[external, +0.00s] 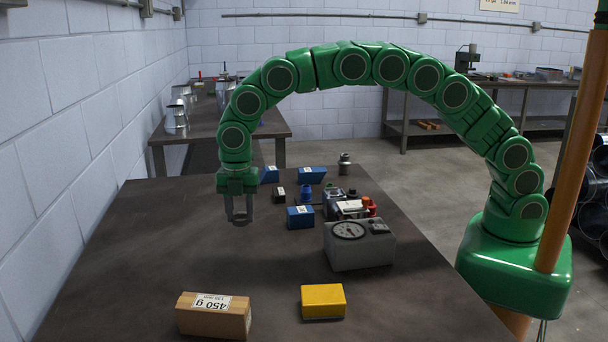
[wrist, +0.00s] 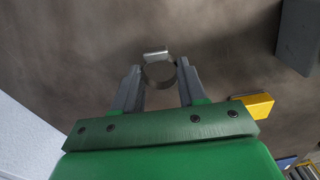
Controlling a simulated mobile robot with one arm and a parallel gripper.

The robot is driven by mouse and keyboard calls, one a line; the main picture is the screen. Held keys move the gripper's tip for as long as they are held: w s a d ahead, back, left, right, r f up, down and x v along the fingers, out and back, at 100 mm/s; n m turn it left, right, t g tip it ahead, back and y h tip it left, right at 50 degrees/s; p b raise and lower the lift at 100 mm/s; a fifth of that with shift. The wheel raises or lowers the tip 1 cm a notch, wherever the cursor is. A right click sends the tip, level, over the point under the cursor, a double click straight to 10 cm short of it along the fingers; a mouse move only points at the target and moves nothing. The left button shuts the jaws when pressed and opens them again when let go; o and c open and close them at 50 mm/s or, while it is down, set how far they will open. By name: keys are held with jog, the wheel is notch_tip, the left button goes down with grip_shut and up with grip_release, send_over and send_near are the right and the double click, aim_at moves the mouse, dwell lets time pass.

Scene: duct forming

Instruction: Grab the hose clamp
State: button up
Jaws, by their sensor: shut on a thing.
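My gripper (external: 239,219) hangs from the green arm, pointing down above the left-middle of the dark table. In the wrist view, its two grey fingers (wrist: 160,76) are closed on the sides of a small round dark-grey piece with a pale metal tab at its far edge. This piece, which looks like the hose clamp (wrist: 159,73), sits between the fingertips. In the external view the held piece is small and mostly hidden by the fingers. It appears to be held above the table top, though the exact height is hard to tell.
A grey box with a dial (external: 359,244) stands right of my gripper. Blue boxes (external: 300,217) and several small parts lie behind it. A yellow block (external: 323,301) and a labelled wooden block (external: 213,315) are near the front. The table's left side is clear.

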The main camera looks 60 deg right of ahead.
jog(key=s+d+r, duration=0.3)
jog(key=s+d, duration=0.1)
jog(key=s, duration=0.1)
jog(key=shift+s+d, duration=0.15)
jog(key=shift+s, duration=0.15)
